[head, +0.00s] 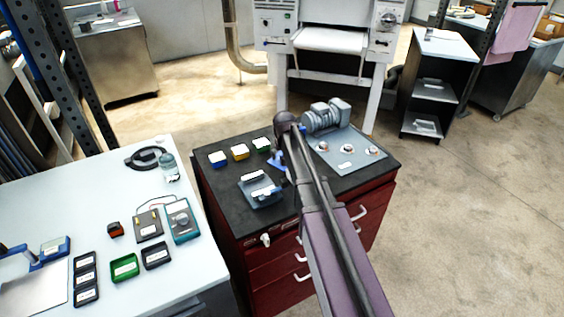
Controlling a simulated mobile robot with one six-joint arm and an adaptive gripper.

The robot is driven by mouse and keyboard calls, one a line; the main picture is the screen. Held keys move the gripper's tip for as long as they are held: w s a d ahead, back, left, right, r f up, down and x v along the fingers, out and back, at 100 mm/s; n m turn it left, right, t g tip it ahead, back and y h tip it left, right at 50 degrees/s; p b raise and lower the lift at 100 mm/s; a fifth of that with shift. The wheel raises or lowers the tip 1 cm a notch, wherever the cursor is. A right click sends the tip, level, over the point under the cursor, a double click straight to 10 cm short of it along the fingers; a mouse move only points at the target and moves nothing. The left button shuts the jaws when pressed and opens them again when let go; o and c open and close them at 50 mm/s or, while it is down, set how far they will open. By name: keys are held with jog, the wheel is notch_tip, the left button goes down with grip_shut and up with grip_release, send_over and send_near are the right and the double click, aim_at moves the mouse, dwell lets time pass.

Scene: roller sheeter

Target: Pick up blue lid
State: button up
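A small blue piece with a white top (217,159), which looks like the blue lid, lies on the dark top of the red cabinet (223,190). My arm reaches over the cabinet from the front. My gripper (283,167) is to the right of the blue piece and apart from it, over the middle of the cabinet top. It is small and partly hidden by my arm, so its fingers are not clear.
A grey-blue device (260,188) stands in front of the row. A motor (327,115) and a plate with several round parts (347,150) are at the right. The white table (60,195) at the left holds trays, a bottle (169,168) and a meter (183,222).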

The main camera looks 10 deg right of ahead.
grip_shut()
dwell(0.3)
jog(key=shift+r, duration=0.1)
notch_tip(320, 180, up, 10)
jog(key=p, duration=1)
dwell(0.8)
jog(key=shift+f+b, duration=0.6)
jog(key=shift+f, duration=0.15)
